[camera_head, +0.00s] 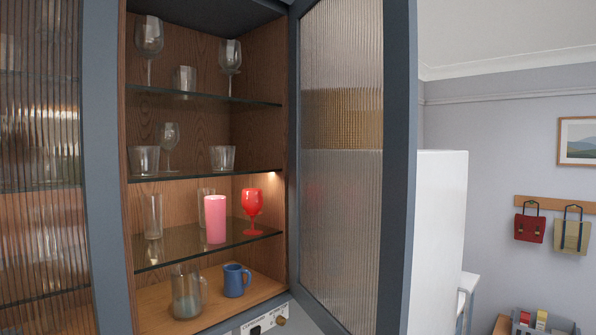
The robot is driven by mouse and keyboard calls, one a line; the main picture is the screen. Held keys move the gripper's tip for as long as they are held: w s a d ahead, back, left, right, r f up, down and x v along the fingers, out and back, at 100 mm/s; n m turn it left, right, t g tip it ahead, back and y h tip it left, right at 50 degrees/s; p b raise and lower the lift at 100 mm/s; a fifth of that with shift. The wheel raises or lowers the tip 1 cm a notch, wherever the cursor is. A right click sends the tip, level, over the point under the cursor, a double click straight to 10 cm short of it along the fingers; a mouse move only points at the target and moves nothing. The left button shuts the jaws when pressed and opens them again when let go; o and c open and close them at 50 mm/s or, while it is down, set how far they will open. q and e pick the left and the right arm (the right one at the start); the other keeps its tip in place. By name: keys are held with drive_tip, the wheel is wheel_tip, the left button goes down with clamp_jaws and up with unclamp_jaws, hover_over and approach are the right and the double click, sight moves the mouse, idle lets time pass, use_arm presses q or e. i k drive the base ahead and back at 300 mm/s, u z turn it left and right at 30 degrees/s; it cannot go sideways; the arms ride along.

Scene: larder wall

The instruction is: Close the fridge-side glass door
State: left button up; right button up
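The fridge-side glass door (340,190) stands open on the right of the cabinet. It has a blue-grey frame and ribbed glass, and it swings out toward me from the cabinet's right side. The white fridge (440,235) shows just beyond it to the right. The open cabinet holds glasses on its glass shelves, with a pink tumbler (215,219) and a red goblet (252,209) on the lowest glass shelf. Neither of my grippers is in view.
A blue mug (236,280) and a clear glass mug (187,293) stand on the cabinet's wooden floor. Another ribbed glass door (40,170) is at the left. Two bags (530,227) hang from a wall rail at the right, above a crate (543,324).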

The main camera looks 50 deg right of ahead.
sight(353, 76)
drive_tip(key=u, duration=2.4)
drive_tip(key=k, duration=0.7)
